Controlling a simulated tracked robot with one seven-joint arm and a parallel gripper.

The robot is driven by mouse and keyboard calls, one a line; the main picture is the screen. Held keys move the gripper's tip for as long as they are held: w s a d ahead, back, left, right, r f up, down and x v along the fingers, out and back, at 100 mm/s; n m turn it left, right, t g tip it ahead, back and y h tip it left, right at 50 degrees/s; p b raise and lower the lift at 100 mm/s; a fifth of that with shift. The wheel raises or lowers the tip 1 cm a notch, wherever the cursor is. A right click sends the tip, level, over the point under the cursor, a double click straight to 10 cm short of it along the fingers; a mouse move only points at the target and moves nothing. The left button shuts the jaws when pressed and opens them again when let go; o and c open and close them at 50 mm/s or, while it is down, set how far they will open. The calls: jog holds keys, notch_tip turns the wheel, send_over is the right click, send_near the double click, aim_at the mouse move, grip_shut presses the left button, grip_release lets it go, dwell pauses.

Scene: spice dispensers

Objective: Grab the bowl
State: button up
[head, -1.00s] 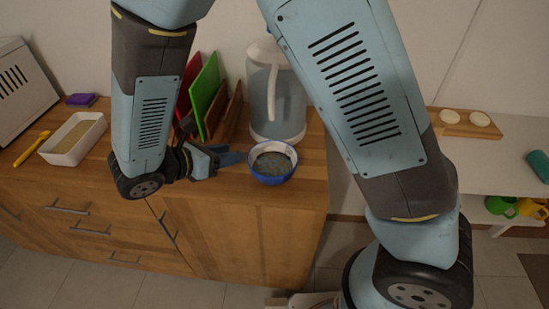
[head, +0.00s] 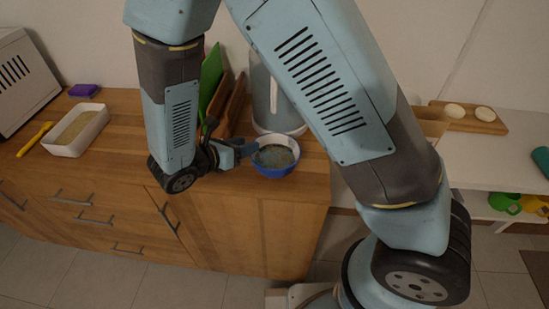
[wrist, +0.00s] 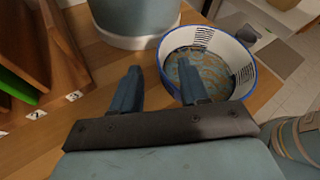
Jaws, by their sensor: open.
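The bowl (head: 285,171) is blue outside and white inside, with grey-brown contents. It stands upright on the wooden counter near its front right corner. My gripper (head: 249,150) is at the bowl's left side, with its fingers apart. In the wrist view, the bowl (wrist: 243,88) is at the upper right. My gripper (wrist: 159,84) has its right finger overlapping the bowl's near left rim and interior, and its left finger outside over the counter. I cannot tell whether a finger touches the rim.
Green and wooden boards (head: 211,75) stand to the left behind my gripper. A white tray (head: 97,121) sits farther left on the counter (head: 130,120). The counter's front edge is close to the bowl.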

aim_at(275, 158)
jog(key=x, duration=0.5)
jog(key=shift+d, duration=0.15)
grip_shut()
dwell(0.4)
